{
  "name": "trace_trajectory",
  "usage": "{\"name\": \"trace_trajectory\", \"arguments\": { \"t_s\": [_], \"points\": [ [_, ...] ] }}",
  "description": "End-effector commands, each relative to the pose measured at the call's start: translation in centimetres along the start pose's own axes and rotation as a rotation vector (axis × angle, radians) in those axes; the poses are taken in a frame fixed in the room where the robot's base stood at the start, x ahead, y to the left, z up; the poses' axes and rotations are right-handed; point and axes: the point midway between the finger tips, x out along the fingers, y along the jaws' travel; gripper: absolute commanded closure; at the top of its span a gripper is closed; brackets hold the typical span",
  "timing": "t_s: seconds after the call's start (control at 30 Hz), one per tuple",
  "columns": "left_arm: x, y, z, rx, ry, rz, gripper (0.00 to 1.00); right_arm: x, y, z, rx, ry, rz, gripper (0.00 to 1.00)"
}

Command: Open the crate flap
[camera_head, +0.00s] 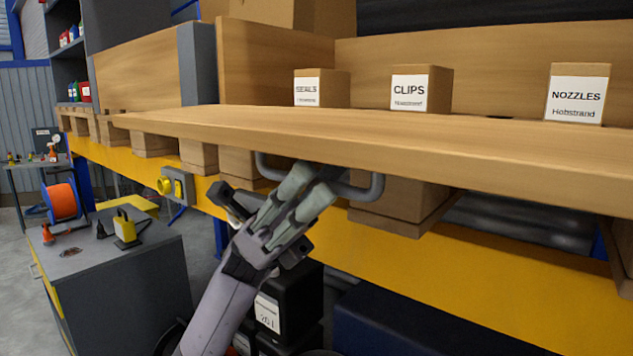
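The crate flap (420,145) is a long wooden panel, swung out and lying about level across the middle of the view. The crate (270,60) stands open behind it. A grey U-shaped handle (372,188) hangs from the flap's underside. My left gripper (312,178) reaches up from below with its two pale fingers at the handle's bar. The fingers look closed on the bar and hide its middle part. My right gripper is not in view.
Small boxes labelled SEALS (307,88), CLIPS (409,90) and NOZZLES (576,95) stand behind the flap. A yellow beam (480,285) with wooden blocks runs below. A grey cabinet (120,285) stands at lower left, and black containers (295,300) sit below the gripper.

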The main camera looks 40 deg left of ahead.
Motion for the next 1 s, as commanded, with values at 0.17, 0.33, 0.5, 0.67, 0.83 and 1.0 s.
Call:
{"name": "trace_trajectory", "arguments": {
  "t_s": [0.17,0.33,0.5,0.67,0.83,1.0],
  "points": [
    [-0.02,0.01,0.01,0.0,0.0,0.0,0.94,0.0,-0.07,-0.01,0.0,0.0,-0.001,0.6],
    [-0.02,0.01,0.01,0.0,0.0,0.0,1.0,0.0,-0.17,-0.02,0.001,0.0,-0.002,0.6],
    [-0.02,0.02,0.01,0.0,0.0,0.001,1.0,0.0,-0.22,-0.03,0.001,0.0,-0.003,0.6],
    [-0.03,0.03,0.01,0.001,0.0,0.001,1.0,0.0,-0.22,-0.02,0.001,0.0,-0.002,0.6],
    [-0.03,0.03,0.01,0.001,0.0,0.001,1.0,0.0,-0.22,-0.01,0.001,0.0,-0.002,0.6],
    [0.31,0.02,0.34,-0.015,0.003,0.019,1.0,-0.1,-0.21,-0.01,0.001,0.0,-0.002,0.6]
  ]
}}
